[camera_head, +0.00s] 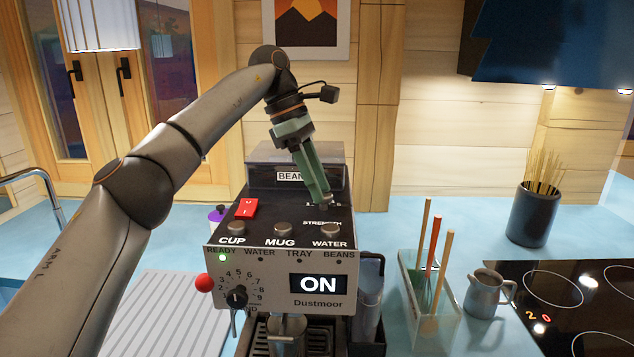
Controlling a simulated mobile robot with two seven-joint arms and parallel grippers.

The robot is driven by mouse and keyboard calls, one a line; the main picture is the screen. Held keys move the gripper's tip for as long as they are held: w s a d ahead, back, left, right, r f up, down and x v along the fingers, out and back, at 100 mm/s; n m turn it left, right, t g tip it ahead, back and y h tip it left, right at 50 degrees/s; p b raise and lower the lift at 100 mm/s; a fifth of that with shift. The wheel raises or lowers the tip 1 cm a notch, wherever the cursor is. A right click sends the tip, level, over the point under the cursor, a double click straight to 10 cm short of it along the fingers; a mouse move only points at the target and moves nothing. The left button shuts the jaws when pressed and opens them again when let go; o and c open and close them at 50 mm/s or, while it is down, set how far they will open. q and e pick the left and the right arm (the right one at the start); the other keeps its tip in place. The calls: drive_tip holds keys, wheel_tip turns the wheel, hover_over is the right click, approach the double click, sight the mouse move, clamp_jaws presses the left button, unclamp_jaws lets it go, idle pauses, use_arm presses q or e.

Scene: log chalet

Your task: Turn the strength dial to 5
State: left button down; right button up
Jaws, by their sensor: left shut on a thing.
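The coffee machine (270,270) stands on the blue counter with its ON screen lit. The label STRENGTH is on its sloping top, above the WATER button. My left gripper (324,198) reaches down from above to the spot just behind that label. Its green fingers are shut on the strength dial, which they mostly hide. Part of a small scale shows beside the fingertips, but I cannot read the setting. A separate black dial (237,297) with numbers around it is on the front panel. My right gripper is out of view.
CUP, MUG and WATER buttons and a red switch (246,208) sit close to the gripper. The bean hopper (298,172) is behind it. To the right are a utensil holder (430,300), a steel jug (484,294) and a hob (570,310).

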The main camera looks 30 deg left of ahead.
use_arm(q)
drive_tip(key=shift+m, duration=0.3)
drive_tip(key=shift+c, duration=2.3)
unclamp_jaws()
drive_tip(key=shift+d+r, duration=0.1)
drive_tip(key=shift+r, duration=1.35)
drive_tip(key=s+d+r+b, duration=0.1)
drive_tip(key=s+d+r, duration=0.5)
drive_tip(key=s+r, duration=0.4)
drive_tip(key=shift+s, duration=1.25)
drive_tip(key=shift+d, duration=0.1)
